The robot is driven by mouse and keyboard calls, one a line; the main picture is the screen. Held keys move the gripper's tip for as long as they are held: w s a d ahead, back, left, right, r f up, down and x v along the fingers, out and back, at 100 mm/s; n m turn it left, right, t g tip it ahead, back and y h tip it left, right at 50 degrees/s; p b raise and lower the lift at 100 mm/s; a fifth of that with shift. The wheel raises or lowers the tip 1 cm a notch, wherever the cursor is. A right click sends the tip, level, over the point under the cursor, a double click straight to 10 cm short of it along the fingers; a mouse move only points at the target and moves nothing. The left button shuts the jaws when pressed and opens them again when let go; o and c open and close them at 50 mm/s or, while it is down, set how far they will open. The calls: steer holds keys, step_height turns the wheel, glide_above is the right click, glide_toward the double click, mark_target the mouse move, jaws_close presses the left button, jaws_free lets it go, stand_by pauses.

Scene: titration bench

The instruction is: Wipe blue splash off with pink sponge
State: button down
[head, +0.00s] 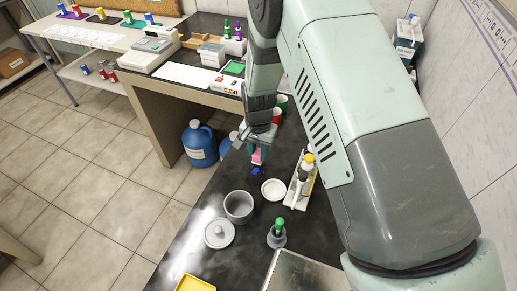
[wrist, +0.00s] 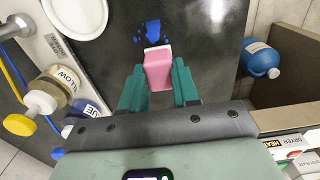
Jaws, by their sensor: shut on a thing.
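The pink sponge (wrist: 157,72) is a small block held between the green fingers of my gripper (wrist: 159,85) in the wrist view. In the head view the sponge (head: 257,156) hangs below my gripper (head: 259,148), over the dark bench. The blue splash (wrist: 152,32) is an irregular patch on the black bench top, just beyond the sponge's far end. In the head view the splash (head: 256,170) lies just in front of the sponge. I cannot tell whether the sponge touches the bench.
A white dish (head: 273,190) lies near the splash. A rack of bottles (head: 301,181) stands to its right. A grey pot (head: 238,207), its lid (head: 219,232) and a green-topped item (head: 277,232) stand nearer. Red and green cups (head: 277,114) are behind. The bench's left edge is close.

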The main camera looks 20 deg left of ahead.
steer(key=shift+f, duration=0.85)
steer(key=shift+s+r, duration=0.1)
steer(key=shift+s, duration=1.9)
steer(key=shift+w+d+f, duration=0.1)
steer(key=shift+w+f, duration=0.1)
steer(key=shift+w, duration=0.85)
steer(key=shift+w+f, duration=0.15)
steer(key=shift+w, duration=0.85)
steer(key=shift+r, duration=0.1)
steer(key=shift+r, duration=2.95)
